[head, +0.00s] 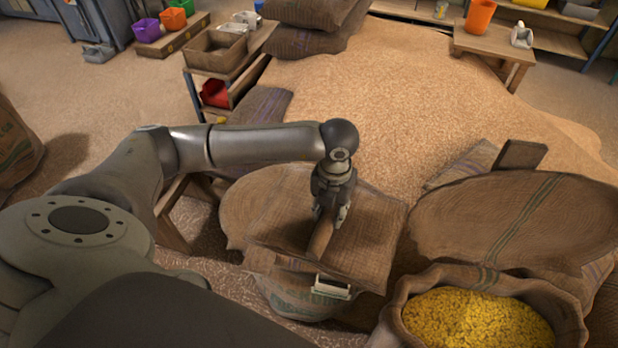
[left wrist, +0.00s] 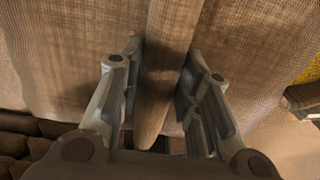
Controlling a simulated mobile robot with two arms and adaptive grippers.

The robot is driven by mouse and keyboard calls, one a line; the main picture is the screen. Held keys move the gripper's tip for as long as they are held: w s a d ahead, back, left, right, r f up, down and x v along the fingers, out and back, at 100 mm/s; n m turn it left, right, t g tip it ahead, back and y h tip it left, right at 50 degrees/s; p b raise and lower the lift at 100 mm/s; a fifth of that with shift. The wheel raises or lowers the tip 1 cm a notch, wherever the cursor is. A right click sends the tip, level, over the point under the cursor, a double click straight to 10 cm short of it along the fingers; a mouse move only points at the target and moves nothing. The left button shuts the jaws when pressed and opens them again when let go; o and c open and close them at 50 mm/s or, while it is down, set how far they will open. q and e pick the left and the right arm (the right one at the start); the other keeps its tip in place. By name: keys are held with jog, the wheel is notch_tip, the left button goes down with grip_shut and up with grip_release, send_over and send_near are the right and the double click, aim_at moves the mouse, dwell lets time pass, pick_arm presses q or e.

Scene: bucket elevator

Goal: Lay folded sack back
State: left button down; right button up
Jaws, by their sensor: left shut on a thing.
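The folded sack (head: 371,238) is brown burlap and lies over a sack with green print (head: 300,296) near the middle of the head view. My left gripper (head: 333,212) comes down on it from above and is shut on a raised fold of the cloth. In the left wrist view the fold (left wrist: 163,75) runs between the two fingers of my left gripper (left wrist: 160,100), with flat burlap (left wrist: 80,50) on both sides. My right gripper does not show.
An open sack of yellow grains (head: 475,318) stands at the front right, beside a large round burlap surface (head: 500,225). A heap of grain (head: 400,100) fills the middle back. A wooden shelf with a red scoop (head: 214,93) stands at back left.

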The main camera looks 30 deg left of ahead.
pick_arm(q)
jog(key=shift+w+a+f, duration=0.2)
jog(key=shift+a, duration=0.05)
jog(key=w+a+f+b, duration=0.1)
jog(key=a+b, duration=0.1)
jog(key=w+a+f+b, duration=0.1)
jog(key=w+a+f, duration=0.1)
jog(key=a, duration=0.1)
jog(key=w+a+f+b, duration=0.1)
jog(key=w+a+b, duration=0.1)
jog(key=shift+w+a+f+b, duration=0.15)
jog(key=shift+a+f+b, duration=0.05)
jog(key=shift+f+b, duration=0.1)
jog(key=a+f+b, duration=0.1)
jog(key=w+a+f+b, duration=0.1)
jog(key=f+b, duration=0.1)
jog(key=w+a+f+b, duration=0.1)
jog(key=b, duration=0.1)
jog(key=shift+w+a+f, duration=0.1)
jog(key=shift+w+f, duration=0.1)
jog(key=shift+f, duration=0.2)
notch_tip(320, 180, down, 3)
jog(key=shift+w+a+f+b, duration=0.15)
jog(key=shift+f+b, duration=0.05)
jog(key=shift+b, duration=1)
jog(key=shift+r, duration=0.1)
